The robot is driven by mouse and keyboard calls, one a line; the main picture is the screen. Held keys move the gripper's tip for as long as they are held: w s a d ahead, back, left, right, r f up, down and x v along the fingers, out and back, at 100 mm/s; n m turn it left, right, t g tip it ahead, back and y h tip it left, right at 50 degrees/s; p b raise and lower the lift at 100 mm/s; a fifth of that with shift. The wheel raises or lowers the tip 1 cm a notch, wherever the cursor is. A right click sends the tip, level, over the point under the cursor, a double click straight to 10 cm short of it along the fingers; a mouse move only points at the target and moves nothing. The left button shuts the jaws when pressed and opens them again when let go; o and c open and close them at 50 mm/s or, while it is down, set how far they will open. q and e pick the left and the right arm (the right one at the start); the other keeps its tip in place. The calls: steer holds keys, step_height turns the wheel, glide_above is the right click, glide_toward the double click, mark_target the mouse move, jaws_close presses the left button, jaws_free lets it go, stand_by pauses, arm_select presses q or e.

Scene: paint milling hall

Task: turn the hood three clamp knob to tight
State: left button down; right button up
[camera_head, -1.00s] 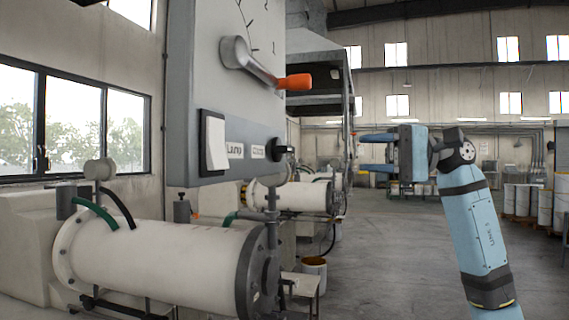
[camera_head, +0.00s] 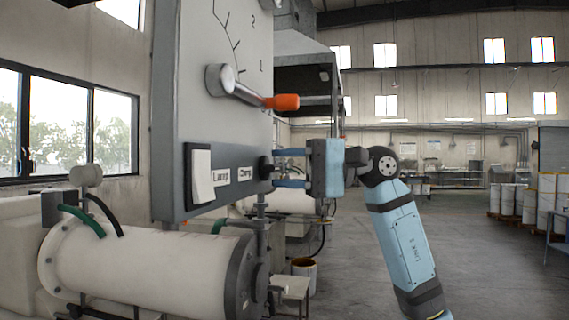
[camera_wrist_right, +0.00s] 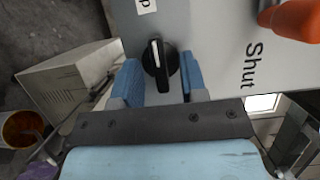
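The clamp knob (camera_head: 265,168) is a round black knob on the lower band of the grey panel (camera_head: 215,110). In the right wrist view the knob (camera_wrist_right: 160,68) shows a white pointer line, near a label (camera_wrist_right: 145,6) cut off to a "p". My right gripper (camera_head: 280,168) is at the knob, with its blue fingers pointing at the panel. The fingers stand apart on either side of the knob, with gaps visible in the wrist view, so it is open. The hood number is not readable. My left gripper is not in view.
A lever with an orange grip (camera_head: 282,102) sticks out above the knob; its grip (camera_wrist_right: 292,18) and the word "Shut" show in the wrist view. A white cylindrical mill (camera_head: 150,270) lies below the panel. Open floor (camera_head: 350,270) is to the right.

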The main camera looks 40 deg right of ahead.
steer(key=c, duration=0.6)
jaws_close()
